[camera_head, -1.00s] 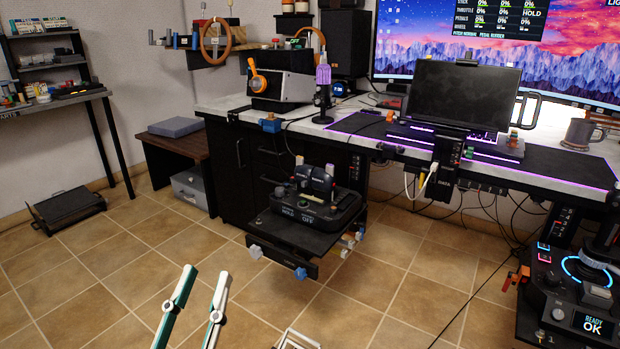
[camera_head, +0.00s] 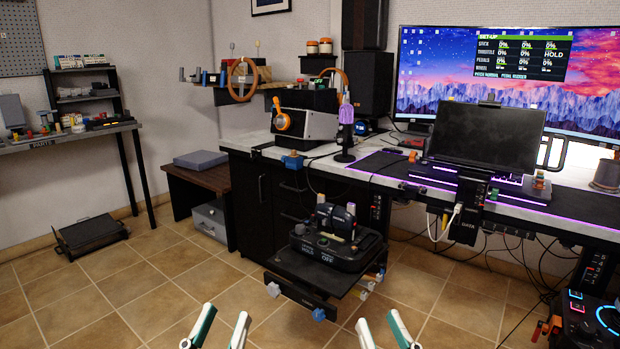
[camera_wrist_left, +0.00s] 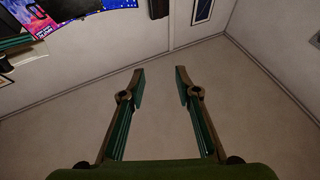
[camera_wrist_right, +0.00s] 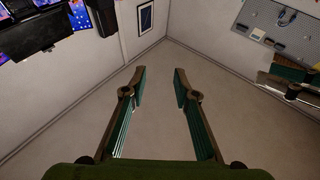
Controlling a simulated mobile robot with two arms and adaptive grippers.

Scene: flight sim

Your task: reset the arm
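My left gripper (camera_head: 222,326) shows at the bottom of the head view, left of centre. Its two green and white fingers stand apart, with nothing between them. In the left wrist view its fingers (camera_wrist_left: 158,85) are spread and empty against a bare wall. My right gripper (camera_head: 378,324) shows at the bottom of the head view, right of centre, with its fingers apart. In the right wrist view its fingers (camera_wrist_right: 158,85) are also spread and empty. Both grippers are in front of the desk and touch nothing that I can see.
A throttle unit (camera_head: 334,250) on a low mount juts out from the desk (camera_head: 560,220) ahead of the grippers. A lit stick unit (camera_head: 590,322) stands at the lower right. A parts shelf (camera_head: 70,140) is at the left. Tiled floor (camera_head: 130,300) lies open at the front left.

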